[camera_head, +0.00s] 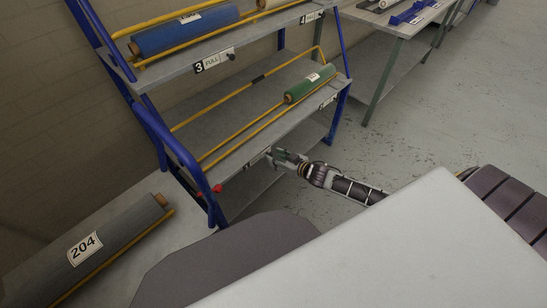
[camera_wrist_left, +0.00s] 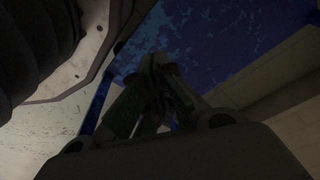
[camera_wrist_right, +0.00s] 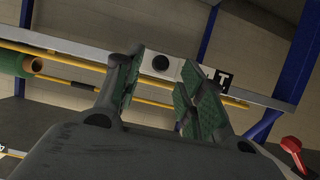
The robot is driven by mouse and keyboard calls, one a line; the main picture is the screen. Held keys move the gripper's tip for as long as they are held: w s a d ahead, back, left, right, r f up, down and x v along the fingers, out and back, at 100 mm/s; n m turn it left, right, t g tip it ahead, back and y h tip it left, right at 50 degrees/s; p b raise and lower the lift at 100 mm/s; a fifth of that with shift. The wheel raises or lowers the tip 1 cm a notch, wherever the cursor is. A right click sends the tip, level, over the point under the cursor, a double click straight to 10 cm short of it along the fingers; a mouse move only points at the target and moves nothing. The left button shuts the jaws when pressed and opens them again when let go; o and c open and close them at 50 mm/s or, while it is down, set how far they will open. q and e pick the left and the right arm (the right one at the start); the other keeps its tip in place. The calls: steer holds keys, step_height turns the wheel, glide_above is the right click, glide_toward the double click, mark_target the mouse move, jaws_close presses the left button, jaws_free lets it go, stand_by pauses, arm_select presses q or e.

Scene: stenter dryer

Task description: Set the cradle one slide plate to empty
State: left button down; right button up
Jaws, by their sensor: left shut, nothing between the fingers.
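The cradle one slide plate (camera_wrist_right: 176,68) shows in the right wrist view as a pale plate with a dark round knob (camera_wrist_right: 161,64), beside a black numeral tag (camera_wrist_right: 222,79) that appears upside down. No word is readable on it. My right gripper (camera_wrist_right: 158,88) is open, its green-padded fingers on either side of the knob; I cannot tell whether they touch it. In the head view my right gripper (camera_head: 276,157) is at the lower shelf's front edge and hides most of the plate. My left gripper (camera_wrist_left: 158,68) is shut and empty in the dark left wrist view, outside the head view.
The lower shelf's yellow rails (camera_head: 236,133) are bare at the left; a green roll (camera_head: 310,84) lies at the right. A blue roll (camera_head: 186,30) lies above a "3 FULL" plate (camera_head: 212,62). Grey roll 204 (camera_head: 85,246) is lower left. Red knobs (camera_wrist_right: 291,145) and blue posts stand close.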

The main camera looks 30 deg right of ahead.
mark_target(269, 154)
steer(key=shift+x, duration=1.15)
steer(key=shift+w, duration=0.1)
steer(key=c, duration=0.8)
jaws_close()
arm_select(q)
steer(key=shift+w+d+r, duration=0.2)
steer(key=shift+w+r, duration=0.3)
steer(key=shift+r, duration=0.15)
steer(key=shift+w+d+r, duration=0.2)
steer(key=shift+w+r, duration=0.25)
steer(key=shift+r, duration=0.15)
